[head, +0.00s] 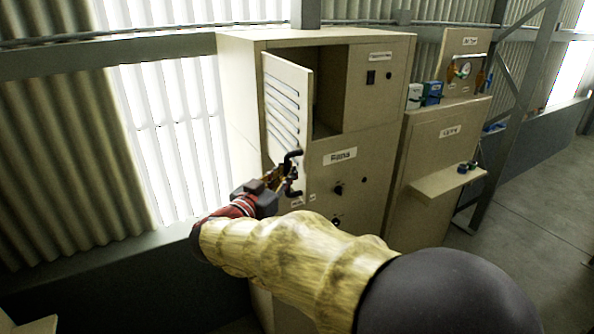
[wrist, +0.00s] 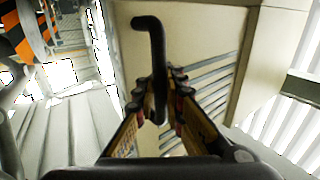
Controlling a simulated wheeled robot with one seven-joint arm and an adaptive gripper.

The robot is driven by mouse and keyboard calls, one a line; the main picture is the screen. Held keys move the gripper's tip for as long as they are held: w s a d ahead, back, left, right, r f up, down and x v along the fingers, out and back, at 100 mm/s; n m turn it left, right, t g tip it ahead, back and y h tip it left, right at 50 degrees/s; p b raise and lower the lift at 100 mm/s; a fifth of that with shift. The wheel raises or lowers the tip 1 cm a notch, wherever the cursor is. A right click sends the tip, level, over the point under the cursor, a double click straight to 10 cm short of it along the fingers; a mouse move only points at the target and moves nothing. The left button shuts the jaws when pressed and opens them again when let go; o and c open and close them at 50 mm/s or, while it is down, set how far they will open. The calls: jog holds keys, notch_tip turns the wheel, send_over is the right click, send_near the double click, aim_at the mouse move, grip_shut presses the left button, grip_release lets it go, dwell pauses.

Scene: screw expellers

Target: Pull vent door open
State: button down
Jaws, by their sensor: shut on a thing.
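The vent door (head: 287,100) is a beige panel with louvre slots on the upper part of a beige cabinet (head: 375,160). It stands swung out from the cabinet, and a dark opening shows to its right. My gripper (head: 288,178) is at the door's lower part, shut on a black bent handle (head: 293,160). In the wrist view the handle (wrist: 151,50) runs down between the two fingers (wrist: 158,105). The door's slots (wrist: 215,85) show behind the fingers. My arm hides part of the cabinet's lower front.
A second beige cabinet (head: 432,150) with a small shelf (head: 448,180) stands to the right. Blue and white boxes (head: 431,93) sit on top of it. Bright corrugated wall panels (head: 170,130) are at the left. Open floor (head: 535,200) lies at the far right.

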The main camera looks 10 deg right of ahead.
jog(key=shift+f, duration=0.3)
jog(key=c, duration=2.3)
grip_release()
jog(key=shift+s, duration=0.15)
jog(key=shift+o, duration=1.2)
jog(key=shift+s+r, duration=0.2)
jog(key=shift+r, duration=0.05)
jog(key=shift+o, duration=0.8)
jog(key=shift+w, duration=0.2)
jog(key=shift+a, duration=0.1)
jog(key=shift+s+r, duration=0.1)
jog(key=shift+s, duration=0.05)
jog(key=v, duration=1.1)
jog(key=shift+s+a, duration=0.3)
